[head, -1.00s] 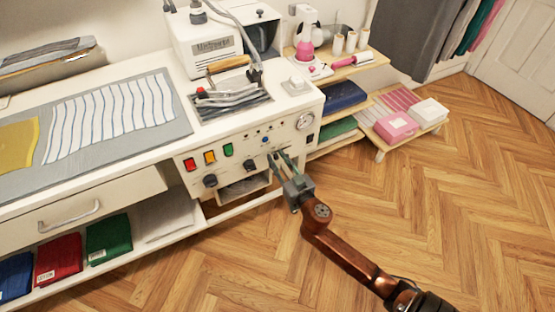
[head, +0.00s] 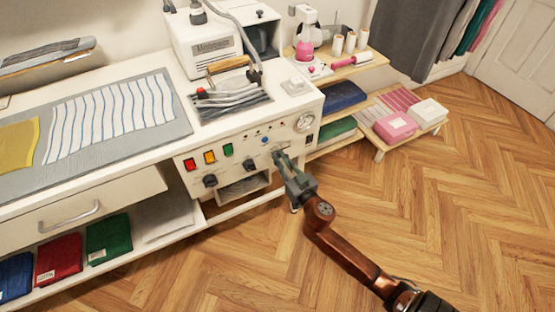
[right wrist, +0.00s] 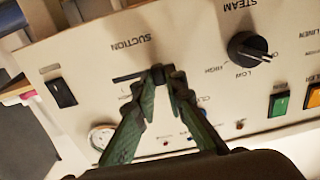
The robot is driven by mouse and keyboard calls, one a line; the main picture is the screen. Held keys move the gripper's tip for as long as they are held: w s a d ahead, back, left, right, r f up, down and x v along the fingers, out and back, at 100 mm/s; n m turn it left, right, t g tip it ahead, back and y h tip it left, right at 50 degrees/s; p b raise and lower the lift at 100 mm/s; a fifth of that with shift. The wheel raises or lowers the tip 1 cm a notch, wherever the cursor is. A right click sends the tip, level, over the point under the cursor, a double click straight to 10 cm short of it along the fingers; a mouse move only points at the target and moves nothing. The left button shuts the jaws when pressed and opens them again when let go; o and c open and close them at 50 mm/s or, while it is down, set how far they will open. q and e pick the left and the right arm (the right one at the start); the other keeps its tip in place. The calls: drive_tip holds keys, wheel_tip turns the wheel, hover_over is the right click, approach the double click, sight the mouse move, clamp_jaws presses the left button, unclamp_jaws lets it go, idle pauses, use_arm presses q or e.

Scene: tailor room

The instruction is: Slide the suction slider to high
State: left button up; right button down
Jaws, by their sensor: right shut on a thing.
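The white control panel (head: 225,160) is on the front of the ironing station. In the right wrist view, which shows the panel upside down, the dark suction slider knob (right wrist: 160,71) sits beside the word SUCTION. Its dark slot (right wrist: 128,77) shows to the left of the knob in that view. My right gripper (right wrist: 162,84) is shut on the knob, with one green finger on each side. In the head view my right gripper (head: 279,155) reaches the panel's right part and hides the knob. My left gripper is not in view.
A steam dial (right wrist: 248,48), a rocker switch (right wrist: 61,92) and a round gauge (right wrist: 101,137) surround the slider. Lit coloured buttons (head: 209,157) are on the panel's left. A low shelf with pink and white boxes (head: 395,127) stands to the right. The wooden floor (head: 440,200) is clear.

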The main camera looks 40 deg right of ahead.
sight(291, 145)
drive_tip(key=d, duration=0.2)
drive_tip(key=s+d, duration=0.1)
drive_tip(key=d, duration=0.1)
drive_tip(key=shift+d+r+p, duration=0.1)
drive_tip(key=shift+p, duration=0.3)
drive_tip(key=shift+s+d, duration=0.2)
drive_tip(key=shift+d, duration=0.5)
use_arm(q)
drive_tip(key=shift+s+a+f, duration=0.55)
use_arm(e)
drive_tip(key=shift+d, duration=0.3)
drive_tip(key=c, duration=2.1)
unclamp_jaws()
drive_tip(key=shift+s+d, duration=0.1)
drive_tip(key=shift+d, duration=0.05)
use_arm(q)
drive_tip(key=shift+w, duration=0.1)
use_arm(e)
drive_tip(key=shift+o, duration=0.7)
